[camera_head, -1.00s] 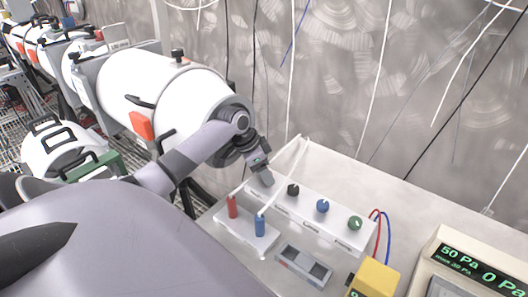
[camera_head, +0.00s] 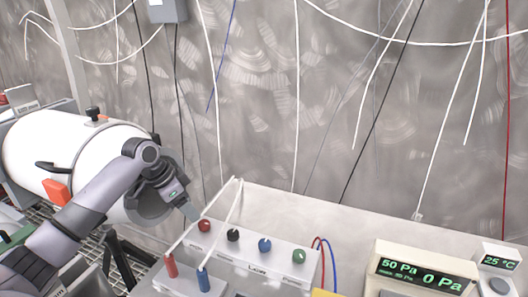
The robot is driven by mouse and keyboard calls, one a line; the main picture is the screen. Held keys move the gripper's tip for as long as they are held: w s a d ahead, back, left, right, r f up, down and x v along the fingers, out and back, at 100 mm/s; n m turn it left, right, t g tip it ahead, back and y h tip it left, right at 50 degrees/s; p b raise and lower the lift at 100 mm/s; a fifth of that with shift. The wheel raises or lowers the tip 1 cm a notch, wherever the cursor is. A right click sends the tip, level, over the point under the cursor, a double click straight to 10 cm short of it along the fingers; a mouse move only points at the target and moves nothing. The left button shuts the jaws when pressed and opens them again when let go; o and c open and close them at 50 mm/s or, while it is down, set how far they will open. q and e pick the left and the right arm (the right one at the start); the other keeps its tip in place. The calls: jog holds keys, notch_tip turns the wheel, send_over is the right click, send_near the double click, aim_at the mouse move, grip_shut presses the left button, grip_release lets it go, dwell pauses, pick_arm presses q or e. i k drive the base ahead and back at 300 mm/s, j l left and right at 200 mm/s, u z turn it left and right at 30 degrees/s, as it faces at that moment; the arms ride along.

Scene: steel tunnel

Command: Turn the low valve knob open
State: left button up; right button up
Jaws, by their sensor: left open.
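A white valve panel (camera_head: 280,262) stands on the bench with a row of knobs: a red knob (camera_head: 204,226), a black knob (camera_head: 233,235), a blue knob (camera_head: 265,245) and a green knob (camera_head: 299,256). My left gripper (camera_head: 191,213) is open and points down, just above and left of the red knob. The gap between its fingers is hard to see. I see nothing held in it. My right gripper is not in view.
A red post (camera_head: 170,266) and a blue post (camera_head: 203,280) with white cables stand in front of the panel. A pressure display (camera_head: 420,272) and a temperature display (camera_head: 498,262) stand at right. Bare bench lies behind the panel. A white cylinder (camera_head: 70,150) is at left.

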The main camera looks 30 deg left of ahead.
aim_at(265, 244)
jog(key=k+l, duration=0.35)
jog(key=l, duration=0.15)
jog(key=k+l, duration=0.4)
jog(key=l, duration=0.15)
